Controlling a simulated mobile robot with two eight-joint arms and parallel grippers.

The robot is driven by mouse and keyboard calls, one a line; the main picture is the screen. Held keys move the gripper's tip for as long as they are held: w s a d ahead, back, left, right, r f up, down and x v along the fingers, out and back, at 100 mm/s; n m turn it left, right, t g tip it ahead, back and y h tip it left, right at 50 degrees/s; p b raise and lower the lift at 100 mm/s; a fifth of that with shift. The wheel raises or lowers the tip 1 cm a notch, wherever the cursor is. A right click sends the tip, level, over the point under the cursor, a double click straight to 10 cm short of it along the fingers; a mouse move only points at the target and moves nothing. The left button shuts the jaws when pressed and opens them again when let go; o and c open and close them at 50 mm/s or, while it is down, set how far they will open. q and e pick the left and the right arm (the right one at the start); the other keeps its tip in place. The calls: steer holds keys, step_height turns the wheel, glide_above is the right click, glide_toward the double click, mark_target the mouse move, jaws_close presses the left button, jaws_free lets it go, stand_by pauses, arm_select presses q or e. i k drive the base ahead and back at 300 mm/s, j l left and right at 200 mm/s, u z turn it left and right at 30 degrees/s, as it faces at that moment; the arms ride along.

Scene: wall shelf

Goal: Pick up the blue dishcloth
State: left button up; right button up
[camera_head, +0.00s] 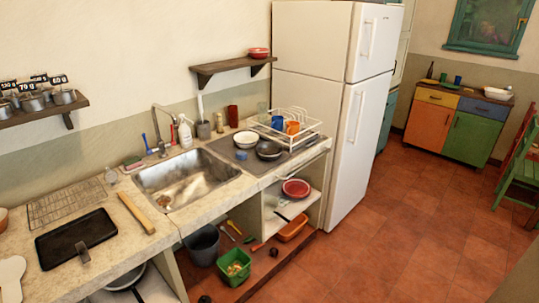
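I cannot make out a blue dishcloth for certain anywhere in the head view. Small blue things that do show are a slim blue item (146,142) beside the faucet, a blue cup (277,122) in the dish rack and a small blue bowl (241,155) by the sink. None of them looks clearly like cloth. Neither of my grippers is in view.
A grey bucket (203,246) and green bin (234,268) stand below. A white fridge (310,110) stands behind. Floor (390,235) is clear at right.

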mark_target(240, 155)
steer(key=i+l+z, duration=0.1)
steer(key=i, duration=1.1)
steer(key=i+l, duration=0.1)
steer(key=i, duration=1.05)
steer(key=l+z, duration=0.05)
